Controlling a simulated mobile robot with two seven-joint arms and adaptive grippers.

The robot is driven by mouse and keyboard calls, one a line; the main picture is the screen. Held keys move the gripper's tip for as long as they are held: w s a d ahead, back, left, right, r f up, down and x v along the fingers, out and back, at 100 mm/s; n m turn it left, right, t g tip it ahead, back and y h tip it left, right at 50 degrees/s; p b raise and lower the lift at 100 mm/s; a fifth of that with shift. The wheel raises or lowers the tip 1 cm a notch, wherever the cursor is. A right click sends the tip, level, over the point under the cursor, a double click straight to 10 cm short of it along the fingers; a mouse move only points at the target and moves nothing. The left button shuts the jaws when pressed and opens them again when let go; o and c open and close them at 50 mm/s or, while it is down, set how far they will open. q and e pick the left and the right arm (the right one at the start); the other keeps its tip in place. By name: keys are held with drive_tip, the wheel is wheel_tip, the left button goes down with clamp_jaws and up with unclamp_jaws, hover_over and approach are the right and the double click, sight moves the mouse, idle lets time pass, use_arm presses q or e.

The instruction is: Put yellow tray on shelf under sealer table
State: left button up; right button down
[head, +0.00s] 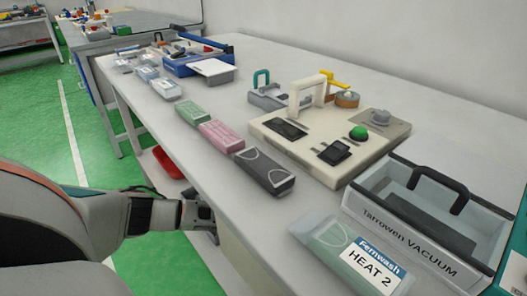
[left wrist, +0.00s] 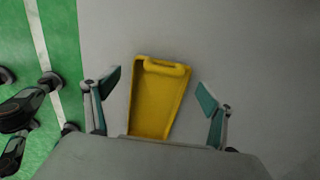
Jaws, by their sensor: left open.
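The yellow tray (left wrist: 158,100) shows only in the left wrist view, lying on a flat grey surface with its handle end away from my gripper. My left gripper (left wrist: 158,86) is open, one finger on each side of the tray in the picture, and no contact shows. The near end of the tray is hidden behind the gripper body. In the head view the left gripper (head: 205,215) is at the left long edge of the white table (head: 225,110). A cream machine with a green button (head: 325,150) stands on this table. My right gripper is not in view.
A red tray (head: 168,172) sits low under the table's left edge. Green, pink and dark packs (head: 222,135) line that edge. A clear pouch labelled HEAT 2 (head: 345,255) and a vacuum box (head: 425,225) stand at the near right. Green floor lies left.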

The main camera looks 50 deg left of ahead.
use_arm(q)
wheel_tip(320, 180, up, 6)
drive_tip(key=p, duration=0.2)
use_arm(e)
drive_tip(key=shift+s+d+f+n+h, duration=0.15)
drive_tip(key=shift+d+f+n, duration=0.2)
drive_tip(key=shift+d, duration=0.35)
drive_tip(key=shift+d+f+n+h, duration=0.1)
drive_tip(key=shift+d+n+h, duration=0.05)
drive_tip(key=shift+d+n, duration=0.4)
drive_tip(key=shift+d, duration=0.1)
